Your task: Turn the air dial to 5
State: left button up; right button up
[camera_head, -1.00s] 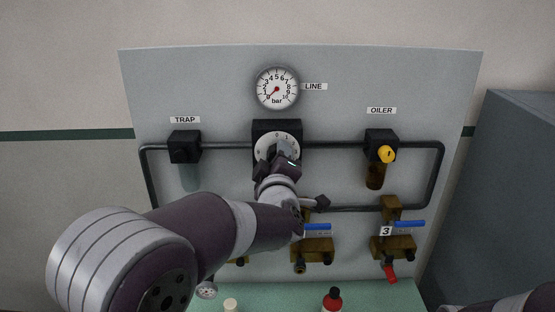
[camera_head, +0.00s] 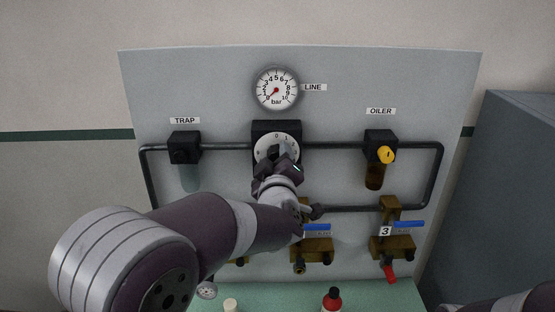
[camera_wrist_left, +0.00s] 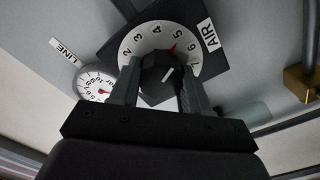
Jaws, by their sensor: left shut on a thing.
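The air dial (camera_head: 263,145) is a white numbered ring with a black knob on a black block in the panel's middle. In the left wrist view the dial (camera_wrist_left: 143,47) shows its numbers, a red mark near the 5, and the AIR label. My left gripper (camera_wrist_left: 158,88) is shut on the knob, one finger each side. In the head view my left gripper (camera_head: 279,158) covers the dial's lower part.
The LINE gauge (camera_head: 277,88) sits above the dial, its red needle low on the scale. The trap (camera_head: 184,147) is left and the oiler (camera_head: 380,147) right, joined by dark pipe.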

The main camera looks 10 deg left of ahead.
pick_arm(q)
jog(key=o, duration=1)
jog(key=shift+o, duration=0.2)
jog(key=shift+s+a, duration=0.15)
jog(key=s+d+b, duration=0.2)
jog(key=s+b, duration=0.2)
jog(key=s, duration=0.8)
jog(key=shift+s+d, duration=0.2)
jog(key=shift+d, duration=0.05)
